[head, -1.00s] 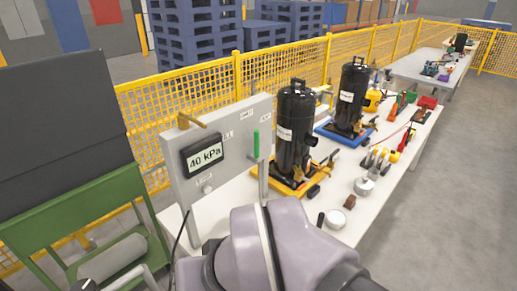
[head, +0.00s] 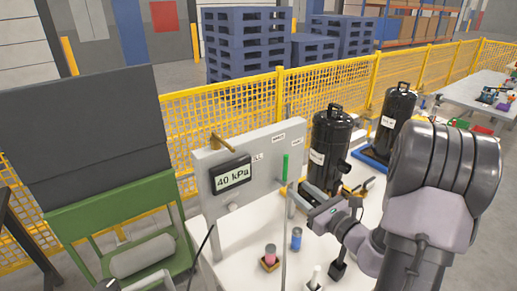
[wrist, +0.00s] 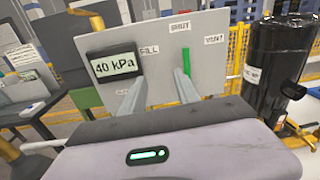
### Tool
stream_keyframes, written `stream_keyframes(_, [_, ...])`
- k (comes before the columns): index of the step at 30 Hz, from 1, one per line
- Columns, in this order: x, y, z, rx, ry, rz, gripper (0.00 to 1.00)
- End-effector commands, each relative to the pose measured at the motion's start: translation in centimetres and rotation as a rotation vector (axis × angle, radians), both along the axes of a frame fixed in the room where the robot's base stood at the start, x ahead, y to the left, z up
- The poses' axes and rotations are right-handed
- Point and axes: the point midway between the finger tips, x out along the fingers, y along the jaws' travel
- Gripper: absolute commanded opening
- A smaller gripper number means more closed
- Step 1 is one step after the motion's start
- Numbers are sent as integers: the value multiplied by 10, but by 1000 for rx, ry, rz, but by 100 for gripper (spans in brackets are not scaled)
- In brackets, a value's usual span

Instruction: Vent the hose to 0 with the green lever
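The green lever (head: 285,167) stands upright on the grey panel (head: 250,150), and it also shows in the wrist view (wrist: 186,60). There its top points toward the upper middle label, with FILL to the left and VENT (wrist: 214,40) to the right. The display (head: 231,175) reads 40 kPa in both views. My gripper (head: 292,194) is in front of the panel, just below the lever. In the wrist view its fingers (wrist: 158,92) are apart with nothing between them, the right one close below the lever. The hose cannot be clearly made out.
A black compressor (head: 330,150) stands right of the panel, with another (head: 397,120) behind it. Small cups and a blue can (head: 296,238) stand on the white table in front. A green cart (head: 110,215) is at the left. A yellow fence (head: 240,110) runs behind.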

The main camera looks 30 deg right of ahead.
Motion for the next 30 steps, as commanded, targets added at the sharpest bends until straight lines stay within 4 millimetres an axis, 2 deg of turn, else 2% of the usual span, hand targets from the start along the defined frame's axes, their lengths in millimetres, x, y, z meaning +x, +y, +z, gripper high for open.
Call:
stream_keyframes(1, [-6,-22,-8,33,-4,-70,38])
stream_keyframes(4, [-11,-45,-17,61,-14,-147,38])
stream_keyframes(8, [9,-47,-18,61,-15,-150,38])
stream_keyframes(15, [82,-49,-18,61,-16,-146,38])
stream_keyframes(21, [132,-52,-18,62,-15,-146,38])
stream_keyframes(25, [151,-54,-17,62,-15,-147,38])
stream_keyframes(30, [161,-55,-17,63,-14,-148,38])
